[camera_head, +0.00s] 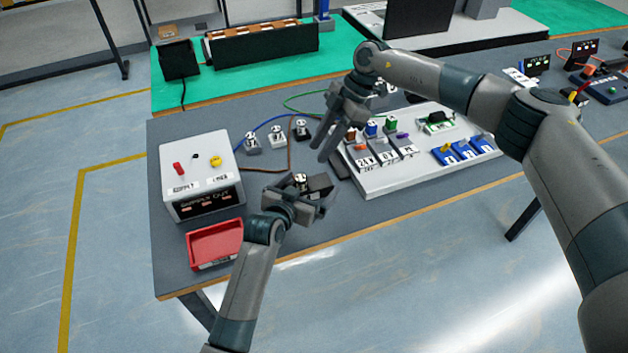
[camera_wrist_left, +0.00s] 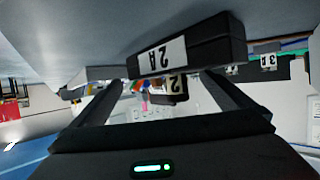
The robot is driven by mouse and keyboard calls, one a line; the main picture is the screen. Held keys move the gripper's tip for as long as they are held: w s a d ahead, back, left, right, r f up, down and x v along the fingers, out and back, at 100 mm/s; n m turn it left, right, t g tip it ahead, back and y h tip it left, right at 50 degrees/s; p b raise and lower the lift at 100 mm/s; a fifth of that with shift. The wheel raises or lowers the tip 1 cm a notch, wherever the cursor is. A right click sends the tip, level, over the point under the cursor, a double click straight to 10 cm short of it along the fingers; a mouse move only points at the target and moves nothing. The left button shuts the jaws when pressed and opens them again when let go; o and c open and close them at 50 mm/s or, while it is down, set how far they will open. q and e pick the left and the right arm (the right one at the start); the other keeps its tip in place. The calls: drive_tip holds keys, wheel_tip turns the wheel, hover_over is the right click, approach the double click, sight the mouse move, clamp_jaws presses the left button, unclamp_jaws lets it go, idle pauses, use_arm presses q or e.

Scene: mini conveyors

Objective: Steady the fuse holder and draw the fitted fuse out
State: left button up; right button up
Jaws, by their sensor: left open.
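A black block-shaped holder (camera_head: 320,184) stands on the grey table in the middle of the head view. A small light-topped piece (camera_head: 300,182) shows at its left side. In the left wrist view, a black block (camera_wrist_left: 222,44) with an upside-down 2A label fills the upper middle, and a smaller labelled dark piece (camera_wrist_left: 180,88) shows just below it. My left gripper (camera_head: 316,205) is open close beside the holder, its fingers (camera_wrist_left: 168,95) apart and not closed on it. My right gripper (camera_head: 322,148) hangs above and behind the holder, its fingers apart and empty.
A white supply box (camera_head: 195,165) and a red tray (camera_head: 215,258) stand at left. Three small terminal blocks (camera_head: 277,138) with wires lie behind. A white board (camera_head: 385,182) with labelled modules lies right of the holder. The table's front edge is close.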

sight(314, 181)
use_arm(q)
drive_tip(key=shift+x, duration=1.9)
drive_tip(key=shift+c, duration=0.6)
